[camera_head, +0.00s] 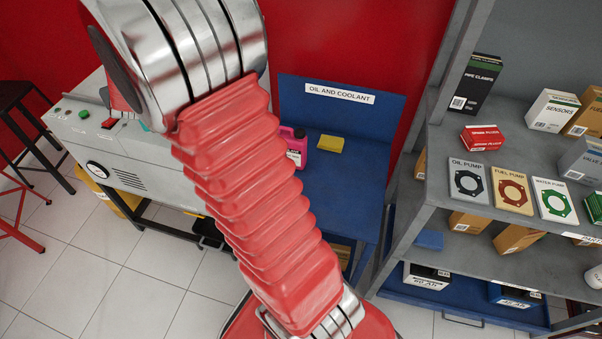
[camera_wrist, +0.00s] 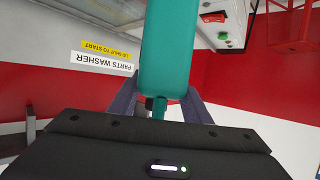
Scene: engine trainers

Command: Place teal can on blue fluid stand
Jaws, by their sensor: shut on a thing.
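The teal can (camera_wrist: 165,50) fills the upper middle of the wrist view, its near end towards me. My gripper (camera_wrist: 160,102) is shut on it, with one dark finger on each side. In the head view my arm hides the gripper and nearly all of the can; a small teal patch shows beside the arm, over the grey machine. The blue fluid stand (camera_head: 345,188) is right of my arm, under a back panel labelled OIL AND COOLANT. A pink jug (camera_head: 298,150) and a yellow block (camera_head: 330,144) sit on its top. My arm covers part of its left side.
A grey machine (camera_head: 125,160) with buttons stands left of the stand. A PARTS WASHER label (camera_wrist: 103,62) appears upside down in the wrist view. Grey shelves (camera_head: 425,178) with several boxes stand close on the right. The stand's top is bare in front of the yellow block.

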